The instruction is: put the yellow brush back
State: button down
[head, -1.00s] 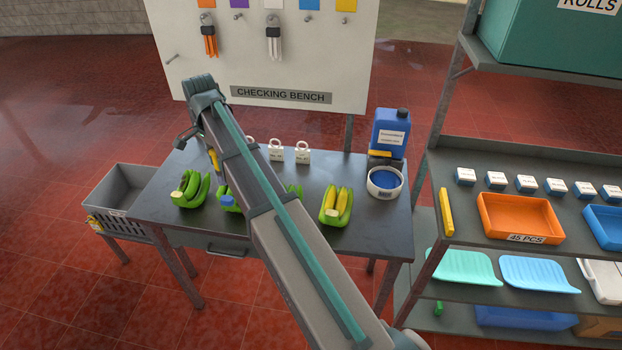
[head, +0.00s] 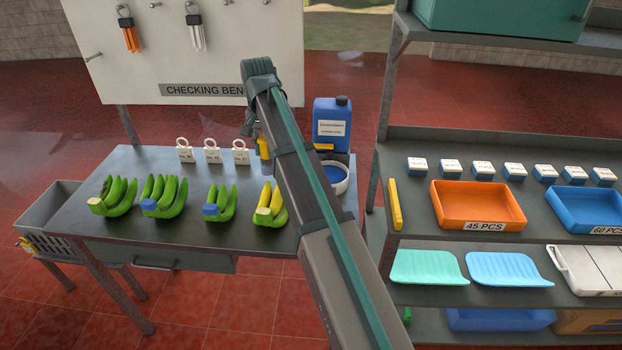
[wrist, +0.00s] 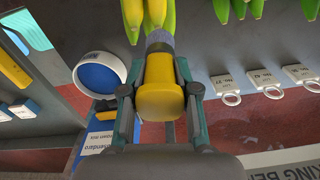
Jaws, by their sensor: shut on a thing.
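The yellow brush (wrist: 160,88) is in my gripper (wrist: 159,96), with a finger on either side of its yellow body in the wrist view. A grey part shows at its far end. In the head view only a small yellow piece of the brush (head: 263,148) shows beside my arm, above the back of the bench; my arm hides most of my gripper. The white hanging board (head: 190,65) stands behind the bench. Bare pegs show near the top edge of the picture; the board's upper part is out of view.
Several banana bunches (head: 165,195) lie on the dark bench (head: 90,232). White tags (head: 212,154) stand behind them. A blue jug (head: 331,124) and a white-rimmed blue tub (wrist: 98,75) are at the bench's right end. A shelf rack with an orange tray (head: 478,205) stands to the right.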

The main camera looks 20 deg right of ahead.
jog(key=shift+s+d+n, duration=0.15)
jog(key=shift+d+n, duration=0.25)
jog(key=shift+d, duration=0.25)
jog(key=shift+d+n, duration=0.15)
jog(key=shift+n, duration=0.15)
jog(key=shift+a, duration=0.2)
jog(key=shift+w+d+f+p, duration=0.45)
jog(key=shift+w+f+p, duration=0.55)
jog(key=shift+w+f, duration=1.2)
jog(key=shift+w+d+f+p, duration=0.45)
jog(key=shift+w+f+p, duration=0.55)
jog(key=shift+w+f, duration=1.25)
jog(key=shift+w+d+f+p, duration=0.45)
jog(key=shift+w+f+p, duration=0.55)
jog(key=shift+w+f, duration=1.2)
jog(key=shift+w, duration=0.15)
jog(key=c, duration=0.9)
grip_release()
jog(key=shift+o, duration=0.2)
